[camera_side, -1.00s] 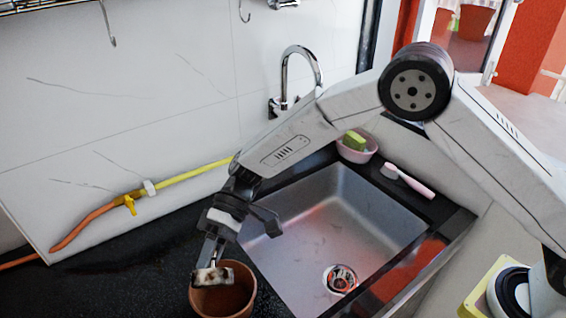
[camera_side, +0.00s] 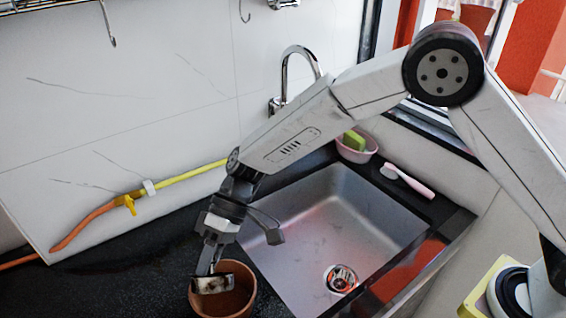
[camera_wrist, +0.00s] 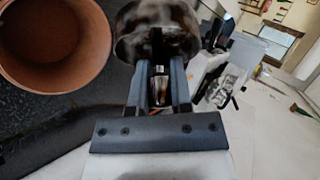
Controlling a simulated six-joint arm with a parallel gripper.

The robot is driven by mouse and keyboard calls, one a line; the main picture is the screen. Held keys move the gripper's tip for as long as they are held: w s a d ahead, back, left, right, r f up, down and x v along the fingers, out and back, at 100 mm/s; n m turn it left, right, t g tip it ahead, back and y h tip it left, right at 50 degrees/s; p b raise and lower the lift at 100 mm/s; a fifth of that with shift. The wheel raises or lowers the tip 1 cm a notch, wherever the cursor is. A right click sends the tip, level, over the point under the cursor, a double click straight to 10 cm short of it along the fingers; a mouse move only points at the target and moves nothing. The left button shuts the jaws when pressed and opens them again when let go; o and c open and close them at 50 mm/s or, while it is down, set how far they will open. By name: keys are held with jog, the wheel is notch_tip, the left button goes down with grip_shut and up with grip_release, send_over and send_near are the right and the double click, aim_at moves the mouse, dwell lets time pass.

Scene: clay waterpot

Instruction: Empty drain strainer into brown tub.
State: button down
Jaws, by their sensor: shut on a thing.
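The brown tub (camera_side: 240,294) is a round terracotta-coloured pot on the dark counter, left of the sink. In the wrist view the tub (camera_wrist: 58,72) is at the upper left, and the part of its inside that shows looks bare. My gripper (camera_side: 208,260) points down and is shut on the drain strainer (camera_side: 213,285), a small metal cup with dark stains. The strainer overlaps the tub's left side in the side view; its exact height over the rim is unclear. In the wrist view the strainer (camera_wrist: 155,28) is beyond my fingers (camera_wrist: 160,80), right of the tub. Its contents are hidden.
The steel sink (camera_side: 320,222) with its drain (camera_side: 341,279) lies right of the tub. A chrome faucet (camera_side: 290,80) stands behind. A pink bowl with a green sponge (camera_side: 356,147) and a pink brush (camera_side: 408,181) sit on the far-right ledge. A yellow-orange hose (camera_side: 150,187) runs along the wall.

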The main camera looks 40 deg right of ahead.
aim_at(213, 283)
jog(key=shift+s, duration=0.1)
jog(key=shift+s+a+r+n+t+h, duration=0.1)
jog(key=shift+s+n+t+h, duration=0.05)
jog(key=shift+t+h, duration=0.3)
jog(key=shift+s+a+n+t+h, duration=0.15)
jog(key=shift+t+h, duration=0.1)
jog(key=shift+t, duration=0.3)
jog(key=shift+s, duration=0.1)
jog(key=shift+s+a+n+t+h, duration=0.1)
jog(key=shift+s+n+t+h, duration=0.15)
jog(key=shift+t+h, duration=0.35)
jog(key=shift+t, duration=0.4)
jog(key=shift+s+a, duration=0.1)
jog(key=shift+s+a+n+t+h, duration=0.1)
jog(key=shift+n+t+h, duration=0.15)
jog(key=shift+t, duration=0.2)
jog(key=shift+s+n+t+h, duration=0.1)
jog(key=shift+t+h, duration=0.25)
jog(key=shift+t, duration=0.1)
jog(key=shift+s+a+f+n+t+h, duration=0.15)
jog(key=shift+t+h, duration=0.15)
jog(key=shift+t, duration=0.25)
jog(key=shift+s+f+n+t+h, duration=0.15)
jog(key=shift+t+h, duration=0.15)
jog(key=shift+t, duration=0.25)
jog(key=shift+r, duration=0.15)
